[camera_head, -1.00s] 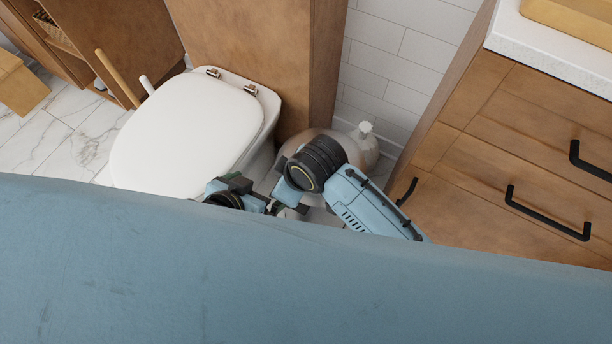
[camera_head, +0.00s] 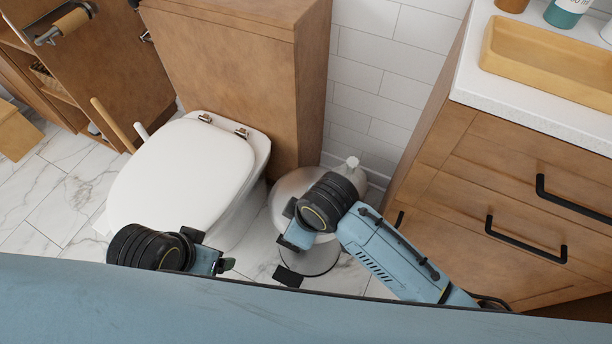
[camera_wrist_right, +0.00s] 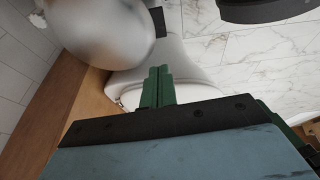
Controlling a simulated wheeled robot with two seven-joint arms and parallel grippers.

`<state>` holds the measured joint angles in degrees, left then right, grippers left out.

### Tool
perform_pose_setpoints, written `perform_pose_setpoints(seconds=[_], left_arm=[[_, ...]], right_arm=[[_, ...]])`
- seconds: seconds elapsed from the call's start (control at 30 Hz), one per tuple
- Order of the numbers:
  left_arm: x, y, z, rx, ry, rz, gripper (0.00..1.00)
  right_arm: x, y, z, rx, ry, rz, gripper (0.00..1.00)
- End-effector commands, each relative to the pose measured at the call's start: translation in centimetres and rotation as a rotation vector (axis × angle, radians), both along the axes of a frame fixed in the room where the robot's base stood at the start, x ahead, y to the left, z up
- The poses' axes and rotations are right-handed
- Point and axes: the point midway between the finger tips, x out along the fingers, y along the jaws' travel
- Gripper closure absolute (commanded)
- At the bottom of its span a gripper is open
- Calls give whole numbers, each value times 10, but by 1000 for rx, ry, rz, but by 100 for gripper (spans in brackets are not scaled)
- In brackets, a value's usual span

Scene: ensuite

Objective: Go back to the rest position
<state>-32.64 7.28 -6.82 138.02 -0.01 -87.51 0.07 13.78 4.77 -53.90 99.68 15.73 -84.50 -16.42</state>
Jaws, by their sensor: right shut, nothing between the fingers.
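My right arm (camera_head: 385,250) reaches in from the right in the head view. Its wrist is in front of a round metallic bin. My right gripper shows in the right wrist view, with its green fingers (camera_wrist_right: 158,85) closed together and nothing between them. My left arm's dark wrist (camera_head: 145,247) is low in the head view, in front of the toilet. Its gripper (camera_head: 225,264) points right, and I cannot tell whether its fingers are open or shut. My blue body covers the bottom of the head view.
A white toilet (camera_head: 180,170), lid down, stands close in front of my arms. The metallic bin (camera_head: 285,190) is between it and a wooden drawer cabinet (camera_head: 480,200) with black handles. A wooden tray (camera_head: 545,65) is on the counter.

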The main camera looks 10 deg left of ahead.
Motion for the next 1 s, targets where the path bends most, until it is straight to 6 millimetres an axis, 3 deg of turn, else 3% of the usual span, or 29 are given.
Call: perform_pose_setpoints(seconds=[0.17,0.27,0.37,0.6,1.0], left_arm=[[0,0,-1,1,3,0,15],[0,0,-1,0,2,0,15],[0,0,-1,0,1,0,15],[0,0,0,0,1,0,15],[0,0,0,-1,0,0,15]], right_arm=[[-4,-6,2,24,15,-46,100],[-10,-22,5,70,41,-158,100],[-18,-56,8,116,71,-337,100],[-43,-156,12,119,90,-724,100],[-93,-269,24,13,49,-1067,100]])
